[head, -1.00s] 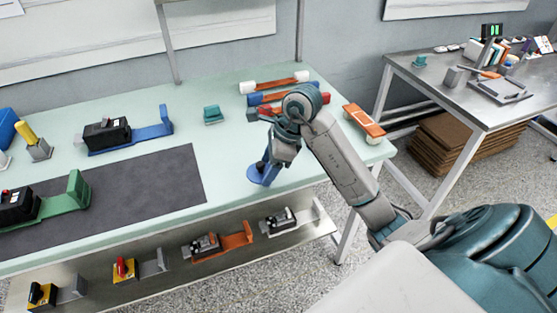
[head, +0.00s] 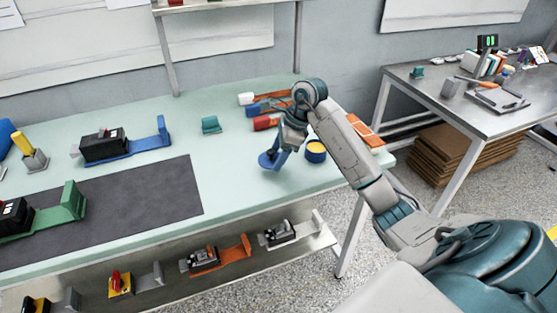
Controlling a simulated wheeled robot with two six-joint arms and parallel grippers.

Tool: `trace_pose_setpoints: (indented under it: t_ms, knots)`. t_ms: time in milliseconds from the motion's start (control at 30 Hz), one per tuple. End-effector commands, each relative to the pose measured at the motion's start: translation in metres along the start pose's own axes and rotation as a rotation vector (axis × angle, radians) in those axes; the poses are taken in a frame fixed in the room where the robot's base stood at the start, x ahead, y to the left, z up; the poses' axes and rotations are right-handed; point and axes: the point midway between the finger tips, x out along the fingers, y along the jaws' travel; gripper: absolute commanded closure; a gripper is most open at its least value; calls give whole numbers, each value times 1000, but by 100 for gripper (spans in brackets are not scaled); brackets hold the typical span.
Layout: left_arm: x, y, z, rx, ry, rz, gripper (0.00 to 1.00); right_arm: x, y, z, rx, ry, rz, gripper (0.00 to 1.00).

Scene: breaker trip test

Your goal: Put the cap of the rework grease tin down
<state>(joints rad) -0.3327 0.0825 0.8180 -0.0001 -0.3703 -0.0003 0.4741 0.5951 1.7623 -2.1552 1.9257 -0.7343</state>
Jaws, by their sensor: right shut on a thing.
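The blue cap (head: 265,162) of the rework grease tin is a flat disc at the end of my right arm in the head view. My right gripper (head: 274,155) is shut on it, with the cap looking tilted. It is over the light green bench top; I cannot tell whether its edge touches the surface. The open grease tin (head: 316,153), blue with yellow grease inside, stands just right of the gripper, partly beside my right arm. My left gripper is out of view.
A dark mat (head: 150,195) covers the bench's left part. Bare bench top lies between mat and cap. An orange-topped item (head: 362,130) is partly behind my arm.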

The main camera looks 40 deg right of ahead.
Motion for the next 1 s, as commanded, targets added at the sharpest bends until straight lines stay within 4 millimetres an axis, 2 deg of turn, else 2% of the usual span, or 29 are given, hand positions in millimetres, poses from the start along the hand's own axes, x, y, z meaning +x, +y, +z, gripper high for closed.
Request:
trace_pose_setpoints:
  t_ms: [267, 767, 800, 900, 1000]
  knots:
    - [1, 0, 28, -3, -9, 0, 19, 28, 1, -12, 2, 1, 3, 59]
    - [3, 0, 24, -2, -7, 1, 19, 34, 0, -14, 0, 0, 0, 59]
    - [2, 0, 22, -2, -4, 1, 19, 33, 0, -14, 1, 0, 0, 31]
    - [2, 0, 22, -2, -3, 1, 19, 33, 1, -14, 1, 0, 0, 15]
    - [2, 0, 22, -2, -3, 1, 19, 33, 1, -14, 1, 0, 0, 15]
